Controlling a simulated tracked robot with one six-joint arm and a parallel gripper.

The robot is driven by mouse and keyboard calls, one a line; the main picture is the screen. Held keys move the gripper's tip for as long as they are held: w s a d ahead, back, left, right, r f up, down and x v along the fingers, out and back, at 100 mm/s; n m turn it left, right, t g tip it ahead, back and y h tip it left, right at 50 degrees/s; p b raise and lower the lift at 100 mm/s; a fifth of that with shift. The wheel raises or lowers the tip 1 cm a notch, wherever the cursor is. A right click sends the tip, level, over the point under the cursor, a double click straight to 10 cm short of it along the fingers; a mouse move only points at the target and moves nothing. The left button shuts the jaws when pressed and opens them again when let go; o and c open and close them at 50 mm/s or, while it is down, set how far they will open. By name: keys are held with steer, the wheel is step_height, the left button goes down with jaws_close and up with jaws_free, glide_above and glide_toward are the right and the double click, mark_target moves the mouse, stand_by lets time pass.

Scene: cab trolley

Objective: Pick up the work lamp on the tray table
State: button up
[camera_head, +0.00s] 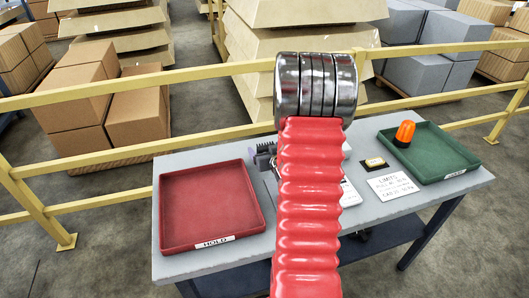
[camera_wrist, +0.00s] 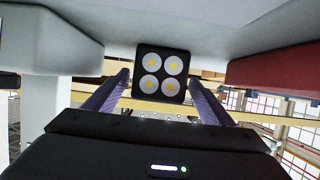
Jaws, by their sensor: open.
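The work lamp (camera_wrist: 160,74) is a black square housing with several round white lights with yellow centres. In the wrist view it is near the middle, by the pale grey top of the tray table (camera_wrist: 215,22). My gripper (camera_wrist: 158,80) is open. Its two fingers show to the left and right of the lamp, with a gap on each side; I cannot tell how deep the lamp sits between them. In the head view my red arm hides the lamp, and the tray table (camera_head: 300,252) stands ahead of me.
A red tray (camera_head: 211,205) is on the table's left; it also shows in the wrist view (camera_wrist: 278,68). A green tray (camera_head: 440,155) with an orange beacon (camera_head: 404,134) is on the right. A printed card (camera_head: 393,186) and a small yellow-black item (camera_head: 374,162) lie between. A yellow railing (camera_head: 200,78) runs behind.

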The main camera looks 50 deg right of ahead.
mark_target(266, 145)
steer(key=shift+s, duration=0.1)
stand_by(0.3)
steer(key=c, duration=1.4)
steer(key=shift+r, duration=0.15)
steer(key=shift+r, duration=4.95)
